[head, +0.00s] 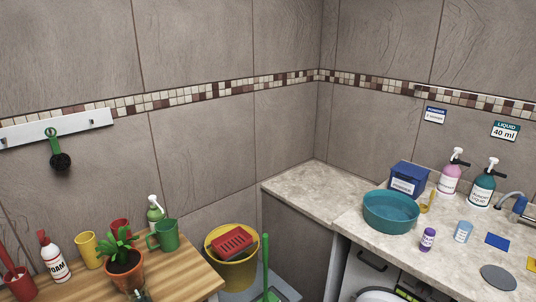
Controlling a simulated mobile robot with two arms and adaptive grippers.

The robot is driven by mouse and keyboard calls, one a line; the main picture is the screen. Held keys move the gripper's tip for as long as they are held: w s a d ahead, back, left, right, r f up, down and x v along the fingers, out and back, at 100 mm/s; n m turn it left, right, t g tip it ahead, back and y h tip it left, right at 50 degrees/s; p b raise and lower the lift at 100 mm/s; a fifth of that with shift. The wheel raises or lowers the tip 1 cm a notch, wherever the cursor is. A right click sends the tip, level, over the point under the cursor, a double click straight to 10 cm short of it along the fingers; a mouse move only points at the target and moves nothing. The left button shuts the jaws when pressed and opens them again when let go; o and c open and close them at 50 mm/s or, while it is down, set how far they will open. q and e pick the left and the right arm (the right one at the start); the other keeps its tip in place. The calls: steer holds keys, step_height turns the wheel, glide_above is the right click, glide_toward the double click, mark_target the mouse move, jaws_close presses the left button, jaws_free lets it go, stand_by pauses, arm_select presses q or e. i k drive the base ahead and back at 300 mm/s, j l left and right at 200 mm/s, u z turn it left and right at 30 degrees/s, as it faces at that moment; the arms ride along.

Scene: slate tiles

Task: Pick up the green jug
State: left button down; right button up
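The green jug (167,236) stands upright on the wooden table (185,278) at the lower left, near the table's back right edge. Its handle points left. A green pump bottle (154,211) is just behind it, and a potted plant (124,268) is in front of it to the left. Neither of my grippers is in view.
A yellow bucket (238,272) with a red brush-like block (231,243) is right of the table. The counter (315,192) holds a teal basin (391,212) and bottles.

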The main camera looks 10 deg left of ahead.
mark_target(163, 238)
steer(key=u, duration=1.25)
